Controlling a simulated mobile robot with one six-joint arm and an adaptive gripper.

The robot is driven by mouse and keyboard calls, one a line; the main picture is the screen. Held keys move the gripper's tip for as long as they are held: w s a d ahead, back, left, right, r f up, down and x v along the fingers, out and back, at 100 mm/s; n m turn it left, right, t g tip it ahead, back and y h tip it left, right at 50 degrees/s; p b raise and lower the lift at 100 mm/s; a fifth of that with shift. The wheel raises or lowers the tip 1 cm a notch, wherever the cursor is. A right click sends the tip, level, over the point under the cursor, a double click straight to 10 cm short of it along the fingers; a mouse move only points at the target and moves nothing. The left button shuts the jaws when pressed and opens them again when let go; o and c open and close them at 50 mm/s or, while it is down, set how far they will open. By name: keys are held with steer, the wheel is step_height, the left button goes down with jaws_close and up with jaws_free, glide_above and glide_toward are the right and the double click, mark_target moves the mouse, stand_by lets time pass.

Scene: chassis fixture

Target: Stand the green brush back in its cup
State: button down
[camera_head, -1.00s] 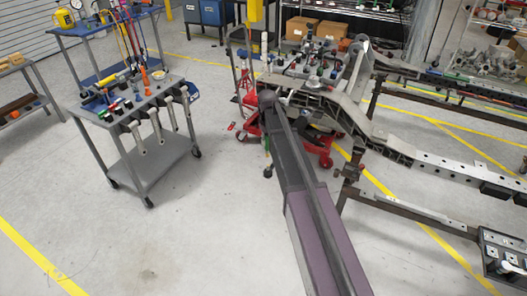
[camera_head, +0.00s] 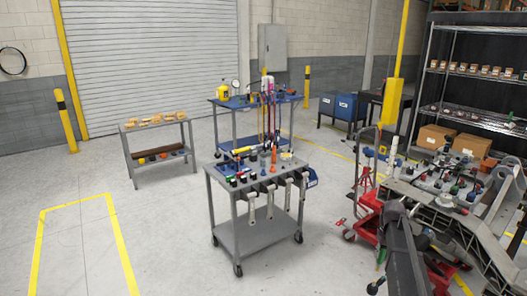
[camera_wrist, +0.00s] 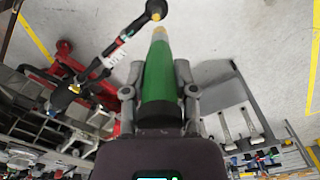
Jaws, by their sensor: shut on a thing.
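The green brush (camera_wrist: 160,82) fills the middle of the wrist view, with its tan tip pointing to the top of that picture. My gripper (camera_wrist: 160,70) is shut on it, one finger on each side. Its lower end is hidden behind the gripper body. In the head view a small green patch (camera_head: 381,257) below my arm at lower right appears to be the brush, held above the floor. I cannot make out the brush's cup for certain among the small items on the carts.
A grey cart (camera_head: 256,236) with tools on top stands mid-picture. A blue-topped cart (camera_head: 222,102) is behind it, and a low bench (camera_head: 160,123) stands left. A red jack (camera_head: 369,217) and the chassis frame (camera_head: 463,222) are near my arm. The floor at left is clear.

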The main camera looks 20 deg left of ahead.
step_height(320, 180, up, 14)
steer(key=p, duration=1.4)
steer(key=shift+r, duration=0.25)
